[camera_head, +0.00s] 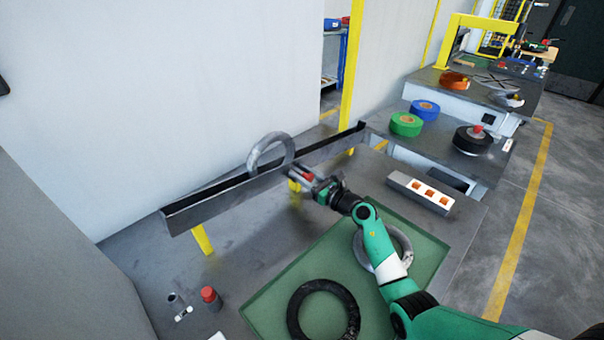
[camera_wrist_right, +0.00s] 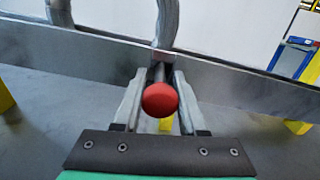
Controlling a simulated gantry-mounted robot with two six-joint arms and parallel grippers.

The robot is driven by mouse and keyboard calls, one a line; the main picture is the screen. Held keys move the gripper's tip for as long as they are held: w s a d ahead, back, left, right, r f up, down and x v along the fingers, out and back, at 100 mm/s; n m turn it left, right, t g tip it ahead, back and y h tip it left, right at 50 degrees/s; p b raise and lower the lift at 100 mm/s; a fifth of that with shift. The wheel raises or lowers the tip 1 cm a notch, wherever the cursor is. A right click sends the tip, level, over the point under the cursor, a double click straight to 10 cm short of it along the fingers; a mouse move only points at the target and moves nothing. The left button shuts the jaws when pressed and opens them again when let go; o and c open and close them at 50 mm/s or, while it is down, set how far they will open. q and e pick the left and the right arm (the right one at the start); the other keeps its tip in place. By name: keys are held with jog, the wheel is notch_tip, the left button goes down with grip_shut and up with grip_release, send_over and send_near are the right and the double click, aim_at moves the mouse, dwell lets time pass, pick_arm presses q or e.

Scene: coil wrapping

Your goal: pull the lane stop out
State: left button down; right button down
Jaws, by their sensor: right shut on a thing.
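The lane stop shows in the right wrist view as a red round knob (camera_wrist_right: 160,99) on a short grey pin. The pin meets the side wall of the grey sloping lane (camera_wrist_right: 100,58). My right gripper (camera_head: 300,177) is at the near side of the lane, shut on the lane stop, with one finger on each side of it. A grey coil (camera_head: 268,153) stands upright in the lane (camera_head: 215,202) beside the gripper. In the wrist view the lower part of the coil (camera_wrist_right: 166,22) is hidden behind the lane wall. My left gripper is not in view.
A green tray (camera_head: 285,290) on the table holds a black ring (camera_head: 324,308) and a grey ring (camera_head: 402,243), partly behind my right arm. A white block with orange squares (camera_head: 421,193) lies at right. A red-capped bottle (camera_head: 210,298) stands front left. Yellow posts (camera_head: 202,239) support the lane.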

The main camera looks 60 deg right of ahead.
aim_at(311, 179)
jog(key=shift+s+r+p, duration=0.1)
jog(key=shift+s+p, duration=0.25)
jog(key=shift+s, duration=0.05)
jog(key=p+v, duration=0.1)
jog(key=v, duration=0.2)
jog(key=shift+w+p, duration=0.1)
jog(key=shift+p, duration=0.3)
jog(key=shift+s+a, duration=0.2)
jog(key=shift+s, duration=0.15)
jog(key=shift+w, duration=0.1)
jog(key=c, duration=0.8)
grip_release()
jog(key=o, duration=0.3)
jog(key=shift+s, duration=0.2)
jog(key=shift+w, duration=0.1)
